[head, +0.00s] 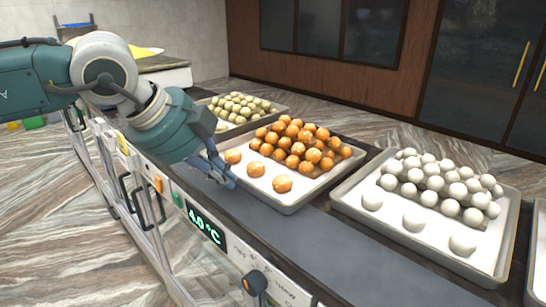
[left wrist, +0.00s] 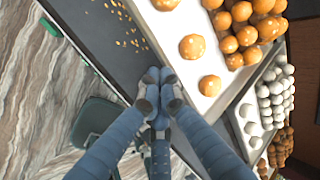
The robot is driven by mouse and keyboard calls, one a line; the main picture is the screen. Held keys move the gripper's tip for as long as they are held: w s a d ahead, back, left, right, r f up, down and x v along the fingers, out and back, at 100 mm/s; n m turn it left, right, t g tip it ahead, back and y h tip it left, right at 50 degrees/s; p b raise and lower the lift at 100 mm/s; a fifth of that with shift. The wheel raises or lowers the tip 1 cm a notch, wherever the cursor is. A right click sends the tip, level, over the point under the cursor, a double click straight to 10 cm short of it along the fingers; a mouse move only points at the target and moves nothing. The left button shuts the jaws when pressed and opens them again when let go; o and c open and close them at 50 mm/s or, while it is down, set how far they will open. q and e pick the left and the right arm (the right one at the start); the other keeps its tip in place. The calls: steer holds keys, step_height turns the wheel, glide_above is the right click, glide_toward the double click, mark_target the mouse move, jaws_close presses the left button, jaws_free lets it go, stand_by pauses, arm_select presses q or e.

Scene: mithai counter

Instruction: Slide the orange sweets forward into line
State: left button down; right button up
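The orange sweets lie on a white-lined metal tray (head: 290,207). Most form a heap (head: 300,142) toward the back. Three sit apart along the front: a left one (head: 233,156), a middle one (head: 256,168) and a right one (head: 282,184). The left wrist view shows front sweets (left wrist: 192,46) and part of the heap (left wrist: 240,35). My left gripper (head: 231,183) is at the tray's front left edge, touching none of the sweets. In the left wrist view its fingertips (left wrist: 161,86) are together beside the tray rim, with nothing seen between them. My right gripper is out of view.
A tray of white sweets (head: 345,203) stands to the right and one of pale green sweets (head: 274,107) to the left. The dark counter strip (head: 330,238) in front is clear apart from crumbs (left wrist: 130,40). The counter front has a temperature display (head: 206,226).

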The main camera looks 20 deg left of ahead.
mark_target(251, 165)
arm_select(q)
steer(key=shift+w+d, duration=0.25)
steer(key=shift+w, duration=0.35)
steer(key=shift+w+d, duration=0.25)
steer(key=shift+w, duration=0.35)
steer(key=shift+w+d, duration=0.25)
steer(key=shift+w, duration=0.35)
steer(key=shift+w+d, duration=0.3)
steer(key=shift+w, duration=0.45)
steer(key=shift+w+d, duration=0.3)
steer(key=shift+w, duration=0.45)
steer(key=shift+b, duration=0.35)
steer(key=shift+s+a+r, duration=0.1)
steer(key=shift+s+a, duration=0.1)
steer(key=shift+s, duration=0.2)
steer(key=shift+s+a+r+b, duration=0.1)
steer(key=shift+s+a+b, duration=0.1)
steer(key=shift+s+b, duration=0.3)
step_height(251, 165, up, 10)
steer(key=p, duration=0.5)
steer(key=shift+p, duration=0.4)
